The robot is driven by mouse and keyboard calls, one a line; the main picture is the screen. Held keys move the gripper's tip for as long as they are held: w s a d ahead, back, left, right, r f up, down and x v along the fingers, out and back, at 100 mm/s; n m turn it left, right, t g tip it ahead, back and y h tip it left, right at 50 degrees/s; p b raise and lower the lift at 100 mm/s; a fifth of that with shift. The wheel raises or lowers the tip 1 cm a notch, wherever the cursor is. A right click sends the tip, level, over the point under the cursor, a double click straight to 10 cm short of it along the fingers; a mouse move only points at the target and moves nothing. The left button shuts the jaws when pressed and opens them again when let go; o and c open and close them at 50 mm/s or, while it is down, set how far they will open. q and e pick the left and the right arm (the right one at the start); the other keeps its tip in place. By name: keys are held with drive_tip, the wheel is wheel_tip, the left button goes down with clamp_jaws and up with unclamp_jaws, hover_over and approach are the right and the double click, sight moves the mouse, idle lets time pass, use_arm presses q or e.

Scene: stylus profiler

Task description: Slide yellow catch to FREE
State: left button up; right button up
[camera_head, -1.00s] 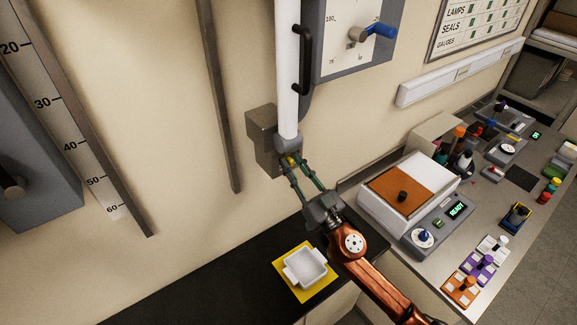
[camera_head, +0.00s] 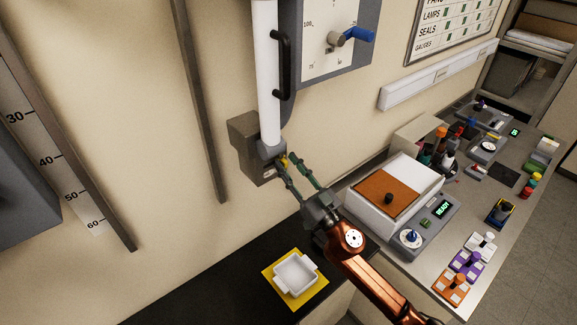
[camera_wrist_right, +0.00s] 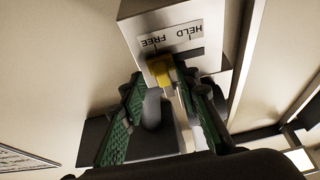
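The yellow catch (camera_wrist_right: 161,70) sits on a grey box (camera_head: 243,143) at the foot of the white tube. In the right wrist view the box's label (camera_wrist_right: 172,36) appears upside down, and the catch is by the FREE side, with dark slot showing toward HELD. My right gripper (camera_head: 287,163) is at the box. Its green-padded fingers (camera_wrist_right: 162,100) are apart, one on each side of the catch, with the right-hand finger nearer to it. Whether a finger touches the catch is hard to tell. My left gripper is not in view.
A white tube (camera_head: 266,75) with a black handle (camera_head: 282,65) rises above the box. A dial with a blue lever (camera_head: 358,35) is on the wall. A white dish (camera_head: 295,273) stands on a yellow mat below. Instruments crowd the right bench (camera_head: 405,262).

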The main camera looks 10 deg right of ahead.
drive_tip(key=v, duration=1.2)
drive_tip(key=shift+d, duration=0.1)
idle(1.2)
